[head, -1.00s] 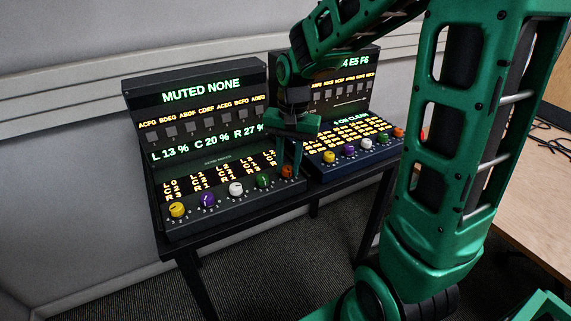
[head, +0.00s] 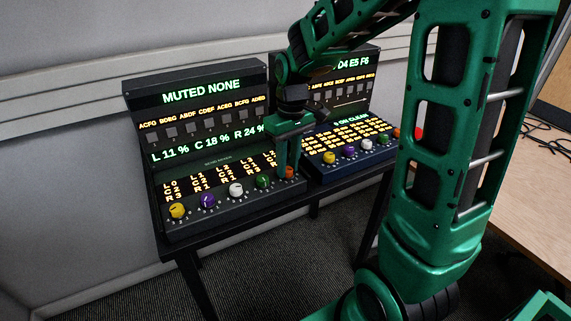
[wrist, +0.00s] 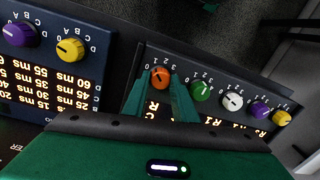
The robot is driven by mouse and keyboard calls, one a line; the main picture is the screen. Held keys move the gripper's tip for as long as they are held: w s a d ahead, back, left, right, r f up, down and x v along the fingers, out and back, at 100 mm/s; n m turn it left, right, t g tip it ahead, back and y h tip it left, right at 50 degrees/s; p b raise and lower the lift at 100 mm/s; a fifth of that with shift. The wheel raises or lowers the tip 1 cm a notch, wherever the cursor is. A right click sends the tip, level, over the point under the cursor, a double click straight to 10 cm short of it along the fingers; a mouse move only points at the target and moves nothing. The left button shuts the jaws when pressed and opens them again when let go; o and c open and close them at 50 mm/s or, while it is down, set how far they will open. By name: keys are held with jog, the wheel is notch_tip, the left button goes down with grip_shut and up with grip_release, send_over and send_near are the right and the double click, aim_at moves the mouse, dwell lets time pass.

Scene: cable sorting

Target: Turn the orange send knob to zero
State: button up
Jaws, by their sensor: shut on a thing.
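The orange send knob (head: 289,173) is at the right end of the knob row on the left console (head: 240,213). In the wrist view its orange top (wrist: 159,77) shows between my green fingers. My gripper (head: 288,163) points down and is shut on this knob; the fingers (wrist: 167,88) hide part of its sides and scale. The console display (head: 205,143) reads L 11 %, C 18 %, R 24 %. The upper display (head: 201,91) reads MUTED NONE.
Green (head: 262,182), white (head: 236,189), purple (head: 207,201) and yellow (head: 177,211) knobs sit left of the orange one. A second console (head: 355,152) with its own knobs stands close on the right. My arm covers much of the right side.

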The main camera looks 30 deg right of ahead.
jog(key=n, duration=0.5)
jog(key=shift+w, duration=0.15)
dwell(0.3)
jog(key=o, duration=1)
jog(key=shift+o, duration=0.2)
notch_tip(320, 180, up, 11)
jog(key=shift+w+d+f, duration=0.15)
jog(key=shift+w+d, duration=0.05)
jog(key=shift+d, duration=0.05)
